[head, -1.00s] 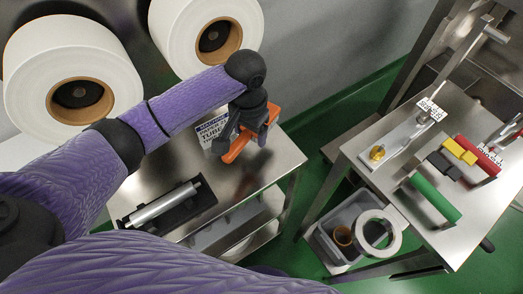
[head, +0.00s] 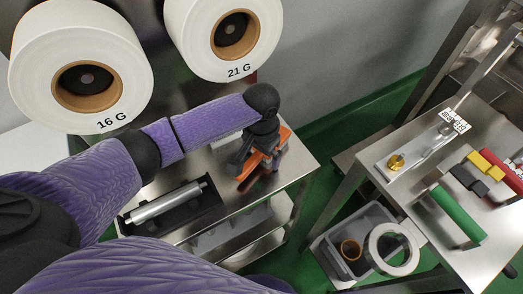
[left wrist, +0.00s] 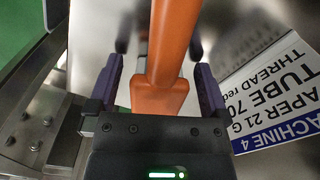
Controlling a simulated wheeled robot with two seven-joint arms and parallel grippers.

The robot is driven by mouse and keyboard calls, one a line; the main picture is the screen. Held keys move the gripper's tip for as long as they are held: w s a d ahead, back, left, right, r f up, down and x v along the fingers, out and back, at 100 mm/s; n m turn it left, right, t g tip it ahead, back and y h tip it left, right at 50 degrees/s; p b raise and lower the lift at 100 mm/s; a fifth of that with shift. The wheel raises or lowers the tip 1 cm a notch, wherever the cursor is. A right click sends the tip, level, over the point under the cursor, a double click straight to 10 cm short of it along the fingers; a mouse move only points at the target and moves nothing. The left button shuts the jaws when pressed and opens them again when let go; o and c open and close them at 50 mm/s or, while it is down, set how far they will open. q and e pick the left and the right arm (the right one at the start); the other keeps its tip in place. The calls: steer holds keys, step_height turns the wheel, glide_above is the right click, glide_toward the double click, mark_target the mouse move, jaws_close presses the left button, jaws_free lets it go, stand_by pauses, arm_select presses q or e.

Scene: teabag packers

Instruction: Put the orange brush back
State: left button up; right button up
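The orange brush (head: 246,170) is at the right end of the steel table (head: 297,171), below the paper rolls. It shows large between the fingers in the left wrist view (left wrist: 165,60). My left gripper (head: 258,164) points down over the brush, its two dark fingers on either side of it. In the left wrist view the fingers (left wrist: 158,85) stand wide apart, with a clear gap on the handle's left side. I cannot tell whether the brush rests on the table. The gripper and wrist hide part of it. My right gripper is out of view.
A printed placard (left wrist: 270,90) lies close beside the gripper. A metal roller (head: 165,204) sits in a dark tray to the left. Two large paper rolls (head: 82,68) hang behind.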

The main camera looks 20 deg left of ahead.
arm_select(q)
steer(key=shift+r, duration=0.1)
step_height(320, 180, up, 12)
steer(key=p, duration=0.4)
steer(key=shift+p, duration=0.4)
